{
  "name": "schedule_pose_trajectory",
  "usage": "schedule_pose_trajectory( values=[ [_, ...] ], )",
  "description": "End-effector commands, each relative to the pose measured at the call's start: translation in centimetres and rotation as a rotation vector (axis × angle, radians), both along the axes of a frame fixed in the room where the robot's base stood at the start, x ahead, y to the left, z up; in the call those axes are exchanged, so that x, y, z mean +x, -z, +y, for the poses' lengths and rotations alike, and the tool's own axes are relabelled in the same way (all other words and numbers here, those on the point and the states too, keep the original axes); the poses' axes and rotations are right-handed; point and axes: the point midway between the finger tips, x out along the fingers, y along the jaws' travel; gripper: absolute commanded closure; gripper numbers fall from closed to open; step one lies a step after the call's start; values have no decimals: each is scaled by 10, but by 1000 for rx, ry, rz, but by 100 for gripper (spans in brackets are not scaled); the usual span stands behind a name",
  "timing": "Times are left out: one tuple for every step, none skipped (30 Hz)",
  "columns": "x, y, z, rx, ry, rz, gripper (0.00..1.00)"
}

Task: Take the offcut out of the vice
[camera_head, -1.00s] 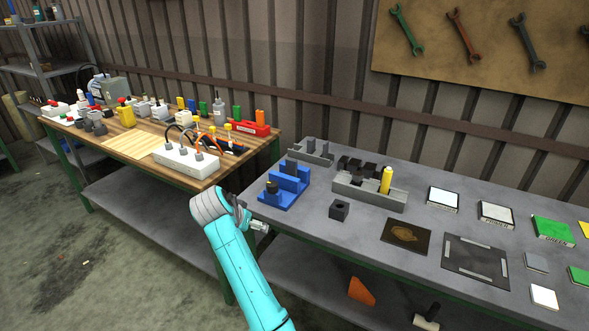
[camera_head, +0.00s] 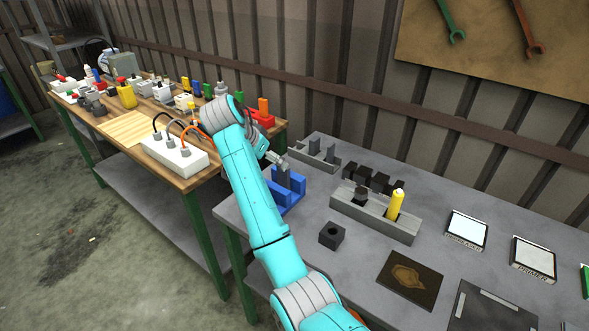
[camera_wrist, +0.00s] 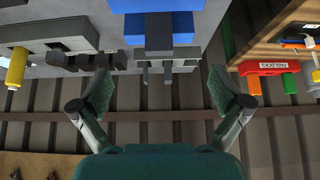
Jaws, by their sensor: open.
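A blue vice (camera_head: 292,200) stands at the left end of the grey table, partly hidden behind my arm. A dark grey upright piece (camera_head: 297,181) shows between its blue jaws; it looks like the offcut. My gripper (camera_head: 281,160) is at the vice's upper left in the head view, close to the grey piece there; its fingers are small and partly hidden. The wrist view shows the vice (camera_wrist: 161,42) at the top centre, beyond the fingertips. My gripper (camera_wrist: 160,90) is open there with nothing between the fingers.
A grey holder with upright pieces (camera_head: 311,157) stands just behind the vice. A long grey block (camera_head: 374,218) with a yellow cylinder (camera_head: 396,203) and a black cube (camera_head: 332,235) are to the right. A wooden table (camera_head: 125,129) with a white socket box (camera_head: 174,155) is at the left.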

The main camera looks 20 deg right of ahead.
Motion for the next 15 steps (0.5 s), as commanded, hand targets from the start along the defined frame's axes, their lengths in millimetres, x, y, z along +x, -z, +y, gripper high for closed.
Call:
schedule_pose_trajectory(
  values=[
    [0, -1, 1, 0, 1, 1, 0],
    [0, 0, 0, 0, 1, 1, 0],
    [0, 0, 0, 0, 2, 1, 0],
    [1, 1, 0, 0, 2, 1, 0],
    [1, 2, -1, 0, 2, 1, 0],
    [2, 4, -2, 0, 1, 2, 0],
    [2, 6, -3, 0, 1, 2, 0],
    [3, 8, -4, -1, 2, 3, 0],
    [4, 10, -6, -1, 2, 3, 0],
    [5, 13, -7, -1, 2, 3, 0],
    [6, 15, -8, -1, 2, 3, 0],
    [7, 19, -11, -1, 2, 3, 0],
    [8, 21, -12, -1, 2, 3, 0],
    [9, 24, -14, -1, 3, 3, 0],
    [10, 28, -16, 0, 3, 3, 0]
  ],
)
